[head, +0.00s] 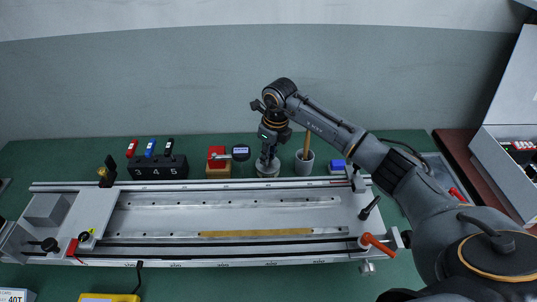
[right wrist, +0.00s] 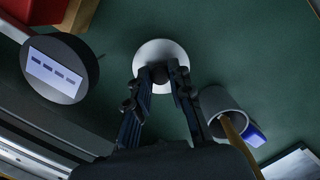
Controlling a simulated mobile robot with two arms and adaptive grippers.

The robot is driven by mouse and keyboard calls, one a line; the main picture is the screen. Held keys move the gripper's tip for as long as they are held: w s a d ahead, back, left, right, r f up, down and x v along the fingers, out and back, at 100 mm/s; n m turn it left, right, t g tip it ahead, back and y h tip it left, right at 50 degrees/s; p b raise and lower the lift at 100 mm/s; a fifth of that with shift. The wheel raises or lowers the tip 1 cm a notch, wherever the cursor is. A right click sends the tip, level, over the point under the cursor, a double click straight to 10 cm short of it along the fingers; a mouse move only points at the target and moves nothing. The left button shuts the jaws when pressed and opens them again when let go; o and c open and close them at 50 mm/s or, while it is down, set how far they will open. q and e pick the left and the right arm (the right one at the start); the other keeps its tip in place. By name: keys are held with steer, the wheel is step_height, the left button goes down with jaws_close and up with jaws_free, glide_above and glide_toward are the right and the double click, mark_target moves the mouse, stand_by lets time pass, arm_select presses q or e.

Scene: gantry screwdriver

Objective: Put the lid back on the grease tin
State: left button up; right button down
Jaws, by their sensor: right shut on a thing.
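My right gripper (head: 268,156) points straight down behind the rail assembly, its fingers shut on the dark knob of a pale round lid (right wrist: 158,50). In the head view a short pale grey tin (head: 267,170) stands on the green bench directly under the fingers. The lid and tin line up from above. I cannot tell whether the lid rests fully on the tin or is held just over it. The right wrist view shows the fingers (right wrist: 166,76) on either side of the knob. My left gripper is not in view.
A grey cup with a brush (head: 304,163) stands close to the right, with a blue-and-white block (head: 337,167) beyond. A black round gauge (head: 241,153) and a red item (head: 217,154) are close to the left. The long rail assembly (head: 150,190) lies in front.

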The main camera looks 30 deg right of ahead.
stand_by(0.4)
steer(key=c, duration=0.6)
jaws_free()
steer(key=shift+c, duration=0.2)
steer(key=shift+r+p, duration=2.3)
steer(key=shift+r, duration=1.2)
